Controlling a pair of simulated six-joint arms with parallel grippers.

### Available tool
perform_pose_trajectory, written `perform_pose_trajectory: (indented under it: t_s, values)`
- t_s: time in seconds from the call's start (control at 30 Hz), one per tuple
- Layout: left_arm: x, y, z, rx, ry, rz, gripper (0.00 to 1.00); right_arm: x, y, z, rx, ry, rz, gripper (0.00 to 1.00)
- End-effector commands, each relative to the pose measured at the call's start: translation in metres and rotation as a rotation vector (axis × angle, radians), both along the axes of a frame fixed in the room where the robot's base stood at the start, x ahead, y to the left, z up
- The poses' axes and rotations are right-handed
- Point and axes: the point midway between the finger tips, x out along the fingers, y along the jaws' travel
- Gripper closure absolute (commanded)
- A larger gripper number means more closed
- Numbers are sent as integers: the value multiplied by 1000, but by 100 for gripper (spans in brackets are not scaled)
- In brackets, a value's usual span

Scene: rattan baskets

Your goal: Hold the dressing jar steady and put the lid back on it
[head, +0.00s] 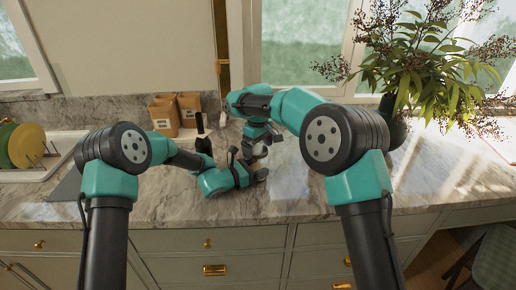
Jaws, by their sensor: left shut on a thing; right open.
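A small pale thing that looks like the dressing jar (257,164) shows on the counter between my two grippers, mostly hidden by them. My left gripper (258,175) reaches in low from the left and is shut on it. My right gripper (259,150) points down from above, close over the same spot, and is open. I cannot make out the lid; it may be hidden by the grippers.
Brown paper bags (165,115) and a slim dark object (200,123) stand at the back. A plate rack (27,146) is at the left; a dark vase (393,122) with a leafy plant is at the right. The marble counter (290,190) is clear near its front edge.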

Motion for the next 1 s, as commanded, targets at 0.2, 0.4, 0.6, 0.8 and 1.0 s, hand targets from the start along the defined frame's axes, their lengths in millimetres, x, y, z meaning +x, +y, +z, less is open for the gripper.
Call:
perform_pose_trajectory:
  t_s: [0.2, 0.4, 0.6, 0.8, 1.0]
  values:
    - [0, 0, 0, 0, 0, 0, 92, 0, 1, 31, 2, -4, 0, 0]
    - [0, 0, 0, 0, 0, 0, 92, 0, 0, 68, 2, -3, 0, 0]
    - [0, 0, 0, 0, 0, 0, 92, 0, 1, 100, 1, -1, 0, 0]
    - [0, 0, 0, 0, 0, 0, 92, 0, 0, 113, 1, -1, 0, 0]
    - [0, 0, 0, 0, 0, 0, 92, 0, 0, 114, 0, 0, 0, 0]
